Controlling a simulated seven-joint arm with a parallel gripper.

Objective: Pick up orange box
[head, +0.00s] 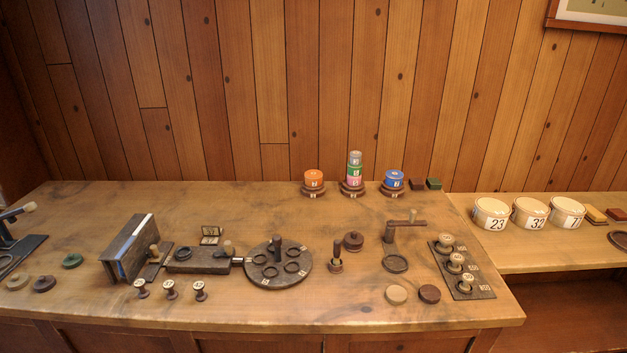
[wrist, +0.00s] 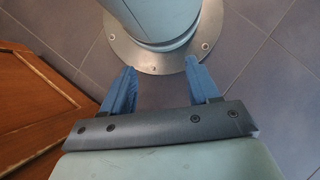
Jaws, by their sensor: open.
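The only orange thing I see is a short round orange box (head: 314,176) with a pale label on its front. It stands upright on a dark turned stand (head: 313,190) at the back of the workbench in the head view. My gripper (wrist: 160,72) shows only in the wrist view. Its two blue fingers are apart with nothing between them, over the grey tiled floor by my own base. It is away from the orange box, which is not in the wrist view.
Right of the orange box stand a stacked column (head: 354,169) and a blue round box (head: 395,177) on similar stands. A round dark plate (head: 279,286) with rings lies in front. Numbered white tubs (head: 530,213) stand on the right bench. The back left of the workbench is bare.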

